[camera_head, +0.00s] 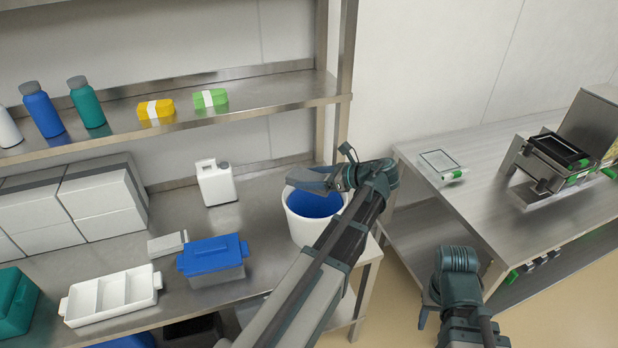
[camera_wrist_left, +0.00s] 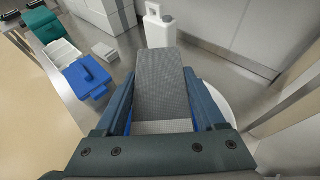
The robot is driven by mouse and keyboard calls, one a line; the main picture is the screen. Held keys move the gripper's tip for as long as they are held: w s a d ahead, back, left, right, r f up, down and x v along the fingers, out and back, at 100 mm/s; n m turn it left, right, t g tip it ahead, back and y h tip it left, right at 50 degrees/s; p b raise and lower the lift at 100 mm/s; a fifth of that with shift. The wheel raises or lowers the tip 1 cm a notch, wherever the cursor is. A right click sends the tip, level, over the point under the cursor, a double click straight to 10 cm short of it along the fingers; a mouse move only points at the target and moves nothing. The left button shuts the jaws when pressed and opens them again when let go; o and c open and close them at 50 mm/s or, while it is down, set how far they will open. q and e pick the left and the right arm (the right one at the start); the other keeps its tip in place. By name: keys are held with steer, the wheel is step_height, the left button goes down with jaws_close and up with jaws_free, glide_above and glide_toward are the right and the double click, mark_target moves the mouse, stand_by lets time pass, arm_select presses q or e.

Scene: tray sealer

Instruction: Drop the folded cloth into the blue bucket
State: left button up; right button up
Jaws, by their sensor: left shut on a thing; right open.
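The folded cloth (camera_wrist_left: 165,80) is a flat grey slab, clamped between the two blue fingers of my left gripper (camera_wrist_left: 165,105) in the left wrist view. In the head view my left gripper (camera_head: 310,180) is over the bucket (camera_head: 304,228), above its rim; the cloth is hard to tell from the fingers there. The bucket is white outside and blue inside, standing at the right end of the bench; my left arm covers part of it. My right gripper (camera_head: 426,314) is low at the right, mostly hidden by its own wrist, and apart from the bucket.
A white jug (camera_head: 217,183) stands left of the bucket. A blue lidded box (camera_head: 213,258) and a white divided tray (camera_head: 112,297) sit nearer on the bench. A shelf (camera_head: 240,100) with bottles and packs runs above. The sealer table (camera_head: 500,205) is at right.

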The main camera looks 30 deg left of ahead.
arm_select(q)
step_height(320, 180, down, 3)
steer(key=shift+r+b, duration=0.2)
steer(key=shift+b, duration=0.65)
arm_select(e)
step_height(320, 180, down, 2)
steer(key=shift+f, duration=0.2)
arm_select(q)
steer(key=o, duration=1.3)
steer(key=shift+o, duration=0.2)
steer(key=shift+r, duration=0.1)
steer(key=p+v, duration=0.5)
steer(key=v, duration=0.9)
arm_select(e)
step_height(320, 180, up, 5)
steer(key=shift+r, duration=0.1)
